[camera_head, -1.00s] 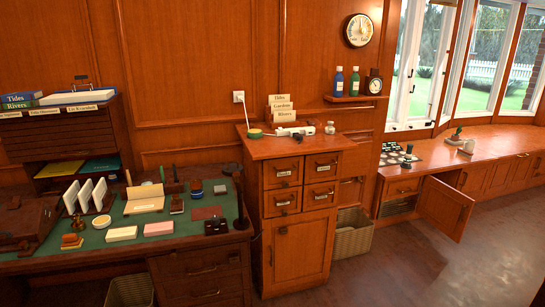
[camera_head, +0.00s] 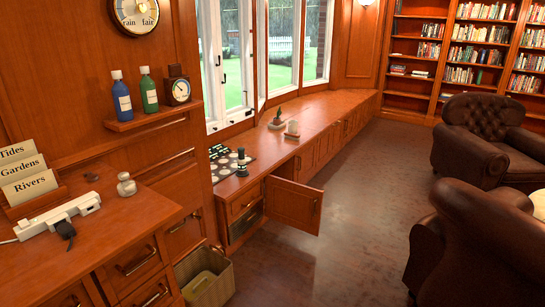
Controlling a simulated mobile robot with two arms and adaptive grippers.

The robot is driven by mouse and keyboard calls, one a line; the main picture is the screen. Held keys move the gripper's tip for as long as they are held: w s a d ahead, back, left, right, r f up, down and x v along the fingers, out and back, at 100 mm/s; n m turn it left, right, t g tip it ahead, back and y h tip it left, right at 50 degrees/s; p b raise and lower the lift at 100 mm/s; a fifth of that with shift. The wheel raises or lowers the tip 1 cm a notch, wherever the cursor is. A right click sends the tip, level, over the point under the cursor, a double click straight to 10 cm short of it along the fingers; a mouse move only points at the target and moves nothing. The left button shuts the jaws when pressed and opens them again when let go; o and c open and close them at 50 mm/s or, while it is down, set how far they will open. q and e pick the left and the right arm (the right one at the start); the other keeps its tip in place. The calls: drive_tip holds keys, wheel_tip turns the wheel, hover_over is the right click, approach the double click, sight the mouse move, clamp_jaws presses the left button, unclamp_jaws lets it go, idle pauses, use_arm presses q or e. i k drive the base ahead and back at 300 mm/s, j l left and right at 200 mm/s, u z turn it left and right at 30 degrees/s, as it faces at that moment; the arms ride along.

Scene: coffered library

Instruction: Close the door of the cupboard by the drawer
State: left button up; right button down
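The cupboard door (camera_head: 292,204) stands open below the window bench, swung out into the room, with a handle near its free edge. It is hinged to the right of a small drawer (camera_head: 245,203), which is shut in the bench front. Below the drawer is a dark opening with a light slatted panel (camera_head: 245,225). The cupboard's inside behind the door is hidden from here. Neither of my grippers shows in the head view.
A cabinet (camera_head: 120,230) with drawers stands at the near left, a waste basket (camera_head: 204,278) on the floor beside it. Dark leather armchairs (camera_head: 470,245) stand at the right. Open floor (camera_head: 340,240) lies between the door and the chairs. Bookshelves (camera_head: 470,50) line the back.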

sight(298, 206)
drive_tip(key=i+l+z, duration=0.15)
drive_tip(key=i, duration=0.45)
drive_tip(key=i+l+z, duration=0.15)
drive_tip(key=i, duration=0.45)
